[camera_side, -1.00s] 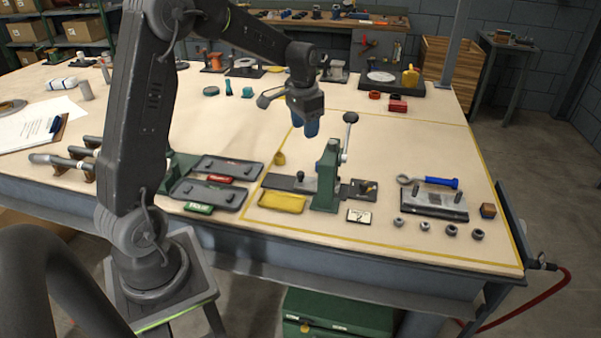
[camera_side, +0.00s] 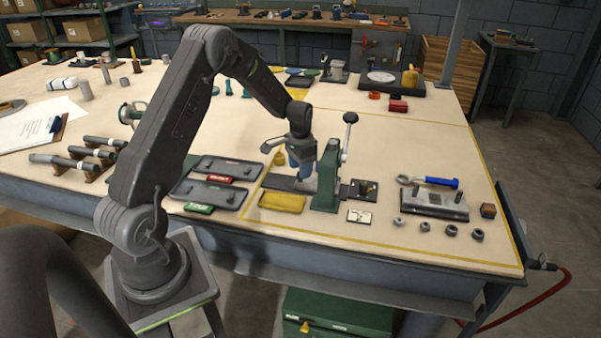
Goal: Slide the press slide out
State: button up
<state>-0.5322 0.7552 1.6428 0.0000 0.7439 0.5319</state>
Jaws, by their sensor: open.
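The press slide is not clearly told apart; a dark flat bar (camera_side: 277,183) runs along the base on the left of the press. A dark plate with a small post (camera_side: 363,188) shows on its right side. My gripper (camera_side: 301,176) points down just left of the press body, low over the bar. Its blue fingers are open. They hide part of the bar, and I cannot tell whether they touch anything.
A yellow pad (camera_side: 282,202) lies in front of the bar. Two grey trays (camera_side: 210,193) with red and green labels lie to the left. A grey block with pins (camera_side: 434,203), a blue-handled tool (camera_side: 440,182) and several nuts are at right. The table behind the press is mostly clear.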

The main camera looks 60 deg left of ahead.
jog(key=shift+f, duration=1.05)
grip_shut()
